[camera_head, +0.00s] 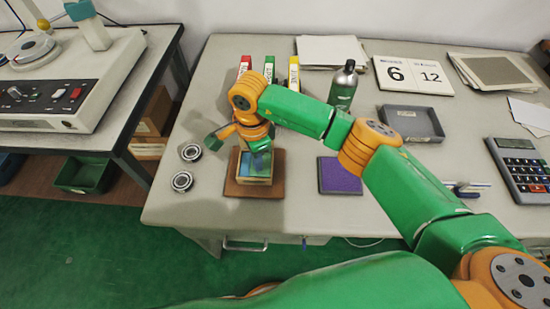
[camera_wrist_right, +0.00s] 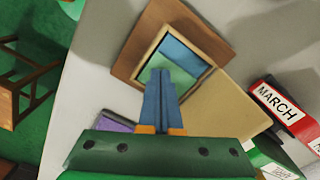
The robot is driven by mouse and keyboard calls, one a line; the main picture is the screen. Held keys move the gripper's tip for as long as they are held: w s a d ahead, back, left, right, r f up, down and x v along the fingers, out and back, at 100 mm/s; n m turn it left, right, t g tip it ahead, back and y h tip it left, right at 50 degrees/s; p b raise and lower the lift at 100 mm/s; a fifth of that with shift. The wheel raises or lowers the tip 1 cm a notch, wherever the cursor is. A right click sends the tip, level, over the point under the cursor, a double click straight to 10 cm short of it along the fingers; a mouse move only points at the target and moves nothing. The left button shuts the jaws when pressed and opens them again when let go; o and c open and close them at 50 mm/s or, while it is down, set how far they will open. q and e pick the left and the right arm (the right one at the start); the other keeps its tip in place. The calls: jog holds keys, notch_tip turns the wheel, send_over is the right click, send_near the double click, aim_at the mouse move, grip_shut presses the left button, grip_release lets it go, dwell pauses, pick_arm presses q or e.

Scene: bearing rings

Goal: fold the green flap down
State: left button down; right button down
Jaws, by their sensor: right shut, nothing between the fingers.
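An open box (camera_head: 254,181) with light wooden rims stands on a brown board (camera_head: 232,187) near the front of the table. In the right wrist view its wooden rim (camera_wrist_right: 146,72) frames a blue-green inside (camera_wrist_right: 185,68). A beige panel (camera_wrist_right: 228,108) extends from the box's back side; it may be the raised flap's inner face, but I cannot tell for sure. My right gripper (camera_head: 259,163) is over the box. Its blue fingers (camera_wrist_right: 159,72) are shut and empty, overlapping the opening in view; contact cannot be told. My left gripper is not in view.
Two bearing rings (camera_head: 182,181) (camera_head: 191,152) lie left of the box. A purple pad (camera_head: 339,175) lies to its right. Binders (camera_head: 294,75), a bottle (camera_head: 343,86) and a grey tray (camera_head: 411,123) stand farther back. The table's front edge is close to the board.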

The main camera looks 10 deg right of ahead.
jog(key=shift+r, duration=0.1)
notch_tip(320, 180, up, 8)
jog(key=p, duration=0.5)
jog(key=shift+f, duration=0.2)
